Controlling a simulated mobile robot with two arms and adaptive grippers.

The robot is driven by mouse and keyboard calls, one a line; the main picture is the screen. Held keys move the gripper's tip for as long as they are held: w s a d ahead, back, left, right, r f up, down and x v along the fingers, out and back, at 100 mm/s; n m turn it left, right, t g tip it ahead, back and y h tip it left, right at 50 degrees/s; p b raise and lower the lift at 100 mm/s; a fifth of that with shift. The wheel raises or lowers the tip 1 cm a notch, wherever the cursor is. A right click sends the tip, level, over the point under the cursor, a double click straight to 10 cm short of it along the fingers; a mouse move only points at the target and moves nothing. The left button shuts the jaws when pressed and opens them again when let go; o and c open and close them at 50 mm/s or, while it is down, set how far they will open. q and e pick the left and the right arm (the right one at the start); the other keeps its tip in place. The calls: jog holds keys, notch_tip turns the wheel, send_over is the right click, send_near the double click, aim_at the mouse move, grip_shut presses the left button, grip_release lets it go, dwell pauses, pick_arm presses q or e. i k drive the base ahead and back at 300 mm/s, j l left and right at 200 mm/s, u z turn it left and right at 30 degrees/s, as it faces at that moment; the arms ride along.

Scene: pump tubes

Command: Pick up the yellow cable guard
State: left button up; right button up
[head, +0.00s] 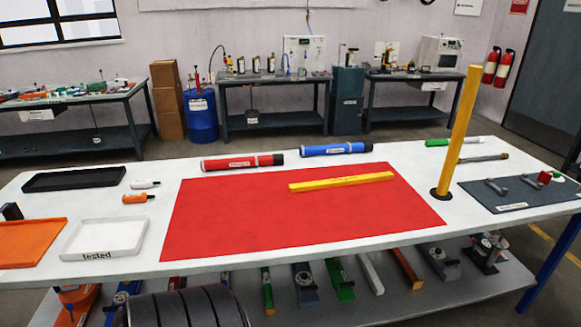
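A long, thin yellow bar, which looks like the yellow cable guard (341,182), lies flat on the red mat (270,226). It lies near the mat's far right part, slightly slanted, with its right end farther back. A second, taller yellow post (459,130) stands upright in a round black base (440,194) at the mat's right edge. Neither of my grippers is in view, and nothing touches the bar on the mat.
A red tube (242,162) and a blue tube (335,149) lie behind the mat. A black tray (74,179), a white "tested" tray (104,238) and an orange tray (31,242) are at left. A grey mat (520,203) with small parts is at right.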

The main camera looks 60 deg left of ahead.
aim_at(345, 180)
jog(key=u, duration=1.6)
